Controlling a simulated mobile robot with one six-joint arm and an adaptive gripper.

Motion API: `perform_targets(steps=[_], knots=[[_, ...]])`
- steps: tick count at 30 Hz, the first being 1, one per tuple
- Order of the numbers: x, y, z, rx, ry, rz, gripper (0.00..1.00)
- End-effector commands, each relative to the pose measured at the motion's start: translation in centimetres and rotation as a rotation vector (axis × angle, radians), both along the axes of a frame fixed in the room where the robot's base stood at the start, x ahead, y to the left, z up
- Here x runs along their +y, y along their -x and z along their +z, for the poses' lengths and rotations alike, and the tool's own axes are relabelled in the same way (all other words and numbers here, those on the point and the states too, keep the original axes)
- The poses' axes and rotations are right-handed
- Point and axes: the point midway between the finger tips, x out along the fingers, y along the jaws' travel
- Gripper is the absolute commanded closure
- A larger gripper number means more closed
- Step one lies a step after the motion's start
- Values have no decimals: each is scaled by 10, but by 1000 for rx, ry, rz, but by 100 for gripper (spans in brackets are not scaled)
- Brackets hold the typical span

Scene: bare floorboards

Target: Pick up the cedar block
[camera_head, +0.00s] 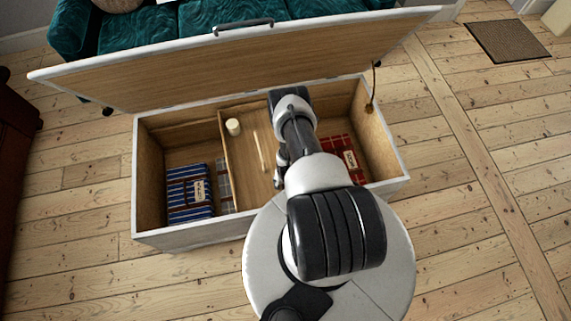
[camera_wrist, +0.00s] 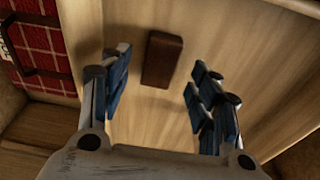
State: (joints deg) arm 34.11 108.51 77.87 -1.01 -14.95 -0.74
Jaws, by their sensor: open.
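The cedar block (camera_wrist: 161,60) is a small dark reddish-brown bar in the upper middle of the wrist view. It lies on a light wooden surface that looks like the floor of the sliding tray (camera_head: 243,160) in the chest. My gripper (camera_wrist: 160,68) is open, with its blue-padded fingers apart on the left and right of the block in the picture. Nothing is held between them, and the block appears beyond the fingertips; the exact gap is unclear. In the head view my arm reaches down into the chest and hides the block and most of the gripper.
The white-rimmed chest (camera_head: 190,235) stands open, its lid (camera_head: 230,62) raised behind. The tray also holds a cream candle (camera_head: 233,127) and a thin stick (camera_head: 260,152). Blue striped cloth (camera_head: 188,192) lies left; red plaid cloth (camera_head: 338,150) lies right, also in the wrist view (camera_wrist: 42,42).

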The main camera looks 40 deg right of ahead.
Motion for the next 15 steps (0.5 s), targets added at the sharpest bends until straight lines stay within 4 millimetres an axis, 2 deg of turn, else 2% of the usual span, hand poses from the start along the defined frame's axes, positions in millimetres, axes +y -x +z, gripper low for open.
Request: perform_targets(steps=[1,4,13,15], knots=[[-1,-1,-12,-1,1,0,43],[-1,-2,-23,0,0,0,43],[-2,-3,-24,-1,1,0,43],[-2,-3,-24,-1,1,0,48]])
